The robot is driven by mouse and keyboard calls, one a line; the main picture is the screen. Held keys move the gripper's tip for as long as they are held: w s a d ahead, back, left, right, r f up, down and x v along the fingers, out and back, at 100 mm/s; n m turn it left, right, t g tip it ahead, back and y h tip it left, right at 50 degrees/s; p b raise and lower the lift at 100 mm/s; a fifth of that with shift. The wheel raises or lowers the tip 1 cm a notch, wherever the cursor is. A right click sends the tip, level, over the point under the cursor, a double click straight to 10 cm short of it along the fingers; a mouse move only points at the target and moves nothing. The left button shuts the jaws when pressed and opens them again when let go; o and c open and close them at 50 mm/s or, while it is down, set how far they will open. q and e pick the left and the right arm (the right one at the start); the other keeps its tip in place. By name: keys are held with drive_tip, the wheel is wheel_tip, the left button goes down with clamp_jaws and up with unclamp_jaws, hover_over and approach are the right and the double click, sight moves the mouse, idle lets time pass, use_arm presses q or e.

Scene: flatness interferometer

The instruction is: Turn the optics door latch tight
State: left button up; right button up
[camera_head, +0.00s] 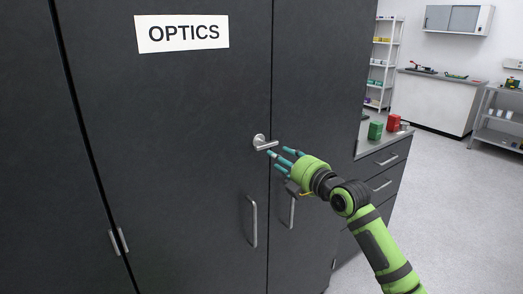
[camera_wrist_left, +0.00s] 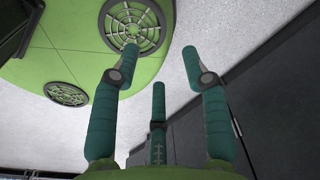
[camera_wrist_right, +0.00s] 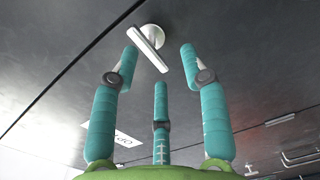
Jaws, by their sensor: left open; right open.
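The optics door latch (camera_head: 265,143) is a silver lever on a round base, on the dark cabinet door with the OPTICS sign (camera_head: 182,32). Its lever points right and slightly down in the head view. My right gripper (camera_head: 279,160) is open just right of and below the lever, with teal fingers pointing at it. In the right wrist view the latch (camera_wrist_right: 149,46) lies beyond the fingertips, by the left finger; whether they touch I cannot tell. My left gripper (camera_wrist_left: 165,62) is open and empty in the left wrist view; it is not in the head view.
Vertical bar handles (camera_head: 252,222) sit lower on the doors. To the right a counter with drawers (camera_head: 385,160) carries a green box (camera_head: 375,130) and a red box (camera_head: 393,123). Shelves and a white bench (camera_head: 436,99) stand farther back. The floor (camera_head: 450,200) at right is clear.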

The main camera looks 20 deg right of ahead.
sight(268, 145)
drive_tip(key=shift+n, duration=0.3)
drive_tip(key=w, duration=0.1)
drive_tip(key=w+a+r+p, duration=0.1)
drive_tip(key=w, duration=0.1)
drive_tip(key=w+r+p, duration=0.1)
drive_tip(key=w, duration=0.1)
drive_tip(key=shift+a, duration=0.4)
drive_tip(key=shift+w+a+f, duration=0.1)
drive_tip(key=shift+w+a, duration=0.1)
drive_tip(key=shift+w, duration=0.45)
clamp_jaws()
